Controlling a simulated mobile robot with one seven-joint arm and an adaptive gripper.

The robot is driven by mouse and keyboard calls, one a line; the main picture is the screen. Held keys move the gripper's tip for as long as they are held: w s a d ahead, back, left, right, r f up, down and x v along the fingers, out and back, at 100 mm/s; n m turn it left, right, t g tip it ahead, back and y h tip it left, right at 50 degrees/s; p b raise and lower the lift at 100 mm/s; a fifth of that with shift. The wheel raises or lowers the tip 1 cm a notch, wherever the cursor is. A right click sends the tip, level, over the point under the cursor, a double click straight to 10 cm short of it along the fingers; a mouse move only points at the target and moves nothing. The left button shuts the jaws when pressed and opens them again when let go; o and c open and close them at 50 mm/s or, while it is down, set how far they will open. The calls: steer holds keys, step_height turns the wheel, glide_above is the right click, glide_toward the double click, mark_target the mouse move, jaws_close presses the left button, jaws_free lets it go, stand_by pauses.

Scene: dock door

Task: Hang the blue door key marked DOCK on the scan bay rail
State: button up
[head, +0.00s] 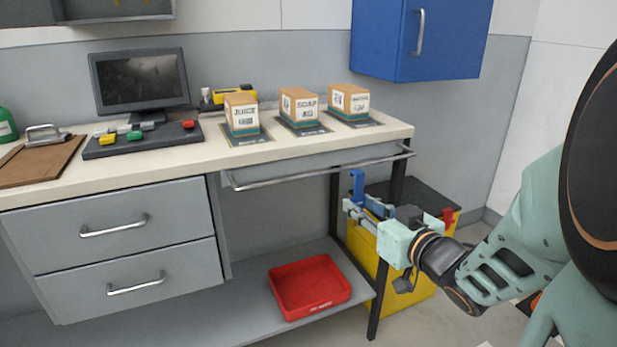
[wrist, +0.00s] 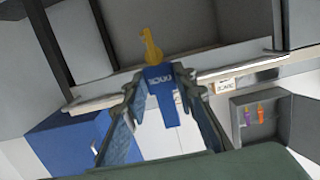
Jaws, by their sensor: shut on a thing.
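My gripper (head: 366,208) is shut on the blue key (head: 357,183), just below the right end of the bench's front rail (head: 310,172). In the wrist view the gripper (wrist: 156,82) has its fingers on either side of the blue tag (wrist: 163,92). The tag carries white lettering that appears upside down, and a yellow key-shaped part (wrist: 151,48) extends beyond the fingertips. A pale strip with a small label (wrist: 227,85) shows in the wrist view; its lettering is too small to read surely. The key appears apart from the rail.
A yellow bin (head: 400,270) stands below my gripper, beside the dark bench leg. A red tray (head: 308,288) lies on the lower shelf. Boxes (head: 241,113) and a monitor (head: 140,80) stand on the bench. A blue cabinet (head: 385,45) hangs above. An open grey box (wrist: 275,112) holds orange and purple items.

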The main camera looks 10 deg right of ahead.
steer(key=shift+w+a+r+p, duration=0.2)
steer(key=shift+w+p, duration=0.4)
steer(key=shift+p, duration=1)
steer(key=shift+w+p, duration=0.1)
steer(key=shift+p, duration=0.3)
steer(key=shift+w+a+f, duration=0.1)
steer(key=shift+w+f, duration=0.15)
steer(key=b+x, duration=0.2)
steer(key=x, duration=0.4)
steer(key=shift+f+b, duration=0.35)
steer(key=shift+f, duration=0.05)
steer(key=shift+w, duration=0.1)
steer(key=o, duration=1)
steer(key=shift+c, duration=0.2)
